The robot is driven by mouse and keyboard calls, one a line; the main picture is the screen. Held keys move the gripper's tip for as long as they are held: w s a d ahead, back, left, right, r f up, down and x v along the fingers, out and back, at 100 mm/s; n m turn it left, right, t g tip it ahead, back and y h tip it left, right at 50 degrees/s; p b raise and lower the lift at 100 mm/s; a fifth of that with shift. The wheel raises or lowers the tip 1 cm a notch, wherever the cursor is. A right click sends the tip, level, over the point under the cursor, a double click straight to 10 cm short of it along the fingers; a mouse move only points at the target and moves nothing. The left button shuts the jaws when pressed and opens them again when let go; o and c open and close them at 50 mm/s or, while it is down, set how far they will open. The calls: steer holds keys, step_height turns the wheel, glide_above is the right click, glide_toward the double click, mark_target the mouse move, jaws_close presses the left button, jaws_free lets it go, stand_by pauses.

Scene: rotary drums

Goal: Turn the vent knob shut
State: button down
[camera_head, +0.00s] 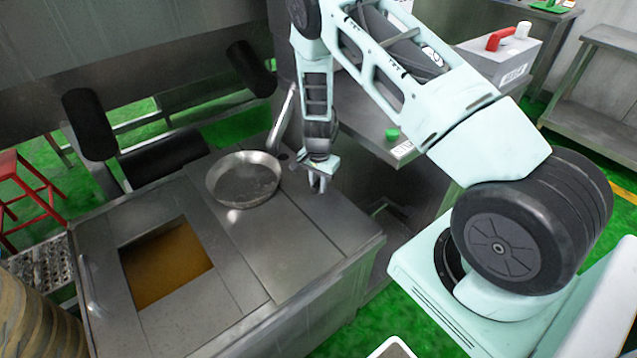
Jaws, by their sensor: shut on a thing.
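My gripper (318,183) points down over the steel worktop, just right of the shallow metal pan. Its fingers are close together, shut on a small grey part at the worktop that looks like the vent knob. The fingers and wrist hide most of that part, so its shape and how far it is turned cannot be told.
The round metal pan (244,180) sits on the steel worktop (290,255), its handle rising near my wrist. A square opening (165,262) with brown content lies at left. Black rollers (90,124) stand behind. A small green object (392,134) is on the right-hand counter.

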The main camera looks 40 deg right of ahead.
mark_target(318, 182)
steer(key=shift+m, duration=1.9)
steer(key=c, duration=1.2)
jaws_free()
steer(key=shift+c, duration=0.2)
steer(key=shift+r, duration=0.15)
step_height(318, 182, up, 17)
